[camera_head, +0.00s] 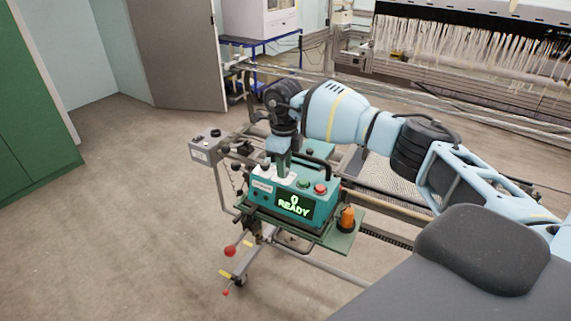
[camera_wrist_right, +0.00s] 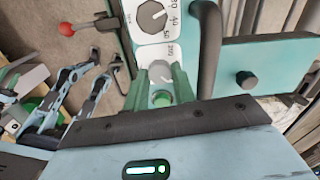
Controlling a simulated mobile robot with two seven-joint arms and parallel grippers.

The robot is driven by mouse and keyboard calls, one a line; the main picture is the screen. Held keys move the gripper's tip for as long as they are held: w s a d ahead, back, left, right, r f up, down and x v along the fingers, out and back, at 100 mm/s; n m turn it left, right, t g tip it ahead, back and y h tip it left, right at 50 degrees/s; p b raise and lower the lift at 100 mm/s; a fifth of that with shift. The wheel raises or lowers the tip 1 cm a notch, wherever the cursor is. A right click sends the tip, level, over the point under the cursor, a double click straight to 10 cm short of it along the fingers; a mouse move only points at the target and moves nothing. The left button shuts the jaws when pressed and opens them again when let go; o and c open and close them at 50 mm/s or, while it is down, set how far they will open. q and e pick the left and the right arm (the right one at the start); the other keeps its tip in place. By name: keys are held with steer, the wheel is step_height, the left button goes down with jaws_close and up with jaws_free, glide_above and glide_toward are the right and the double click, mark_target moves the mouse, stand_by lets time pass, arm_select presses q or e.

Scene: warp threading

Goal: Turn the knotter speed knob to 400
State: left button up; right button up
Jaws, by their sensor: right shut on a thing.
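The teal knotter control box (camera_head: 262,198) stands on a green shelf, its display (camera_head: 294,206) reading "0 READY". My right gripper (camera_head: 284,172) points down onto the white dial plate on top of the box. In the right wrist view its two green fingers (camera_wrist_right: 161,92) are shut on a grey knob (camera_wrist_right: 160,72), taken as the speed knob; a "200" mark shows beside it. The fingers hide part of its scale, and its exact setting cannot be read. Another grey knob (camera_wrist_right: 152,17) with a numbered scale sits above it in that view. My left gripper is out of view.
A red button (camera_head: 320,189) and a black handle (camera_head: 320,163) are on the box near my gripper. An orange object (camera_head: 347,218) stands on the shelf at the right. A grey switch box (camera_head: 208,146) is at the left. The floor at left is clear.

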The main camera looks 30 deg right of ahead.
stand_by(0.4)
steer(key=o, duration=0.9)
steer(key=shift+o, duration=0.5)
